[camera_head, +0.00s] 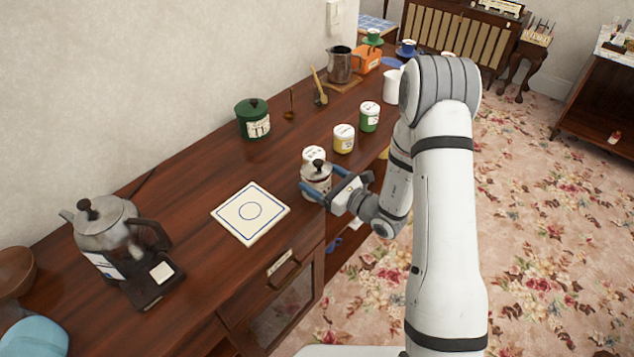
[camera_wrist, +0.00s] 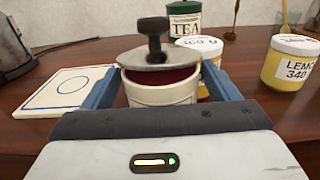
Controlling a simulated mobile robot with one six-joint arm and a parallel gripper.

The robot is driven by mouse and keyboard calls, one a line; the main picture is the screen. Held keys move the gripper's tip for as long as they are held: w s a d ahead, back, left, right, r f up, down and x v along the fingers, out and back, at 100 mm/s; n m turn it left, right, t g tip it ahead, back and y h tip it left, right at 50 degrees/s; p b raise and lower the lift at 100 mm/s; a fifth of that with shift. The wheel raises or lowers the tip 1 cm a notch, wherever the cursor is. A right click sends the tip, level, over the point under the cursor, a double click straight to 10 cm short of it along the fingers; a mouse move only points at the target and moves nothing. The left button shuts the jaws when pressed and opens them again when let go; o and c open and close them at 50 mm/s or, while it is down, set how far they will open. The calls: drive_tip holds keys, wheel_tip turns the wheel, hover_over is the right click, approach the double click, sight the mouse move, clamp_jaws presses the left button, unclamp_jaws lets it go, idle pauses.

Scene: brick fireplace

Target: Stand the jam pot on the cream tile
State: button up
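The jam pot (camera_head: 317,178) is a pale pot with a grey metal lid and black knob, standing near the front edge of the wooden counter. In the wrist view the jam pot (camera_wrist: 160,94) is upright, with dark red showing under its lid. My gripper (camera_head: 325,188) has its blue fingers on either side of the pot; its fingers also flank it in the wrist view (camera_wrist: 160,85). I cannot tell whether they press on it. The cream tile (camera_head: 250,213), square with a blue border and circle, lies bare to the left of the pot.
A white-lidded jar (camera_head: 313,154) stands close behind the pot, with yellow (camera_head: 343,139) and green (camera_head: 369,117) jars further along. A green tea tin (camera_head: 253,119) is near the wall. A metal coffee pot (camera_head: 105,235) stands left of the tile. Counter between pot and tile is clear.

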clamp_jaws()
idle(0.8)
drive_tip(key=shift+r, duration=0.1)
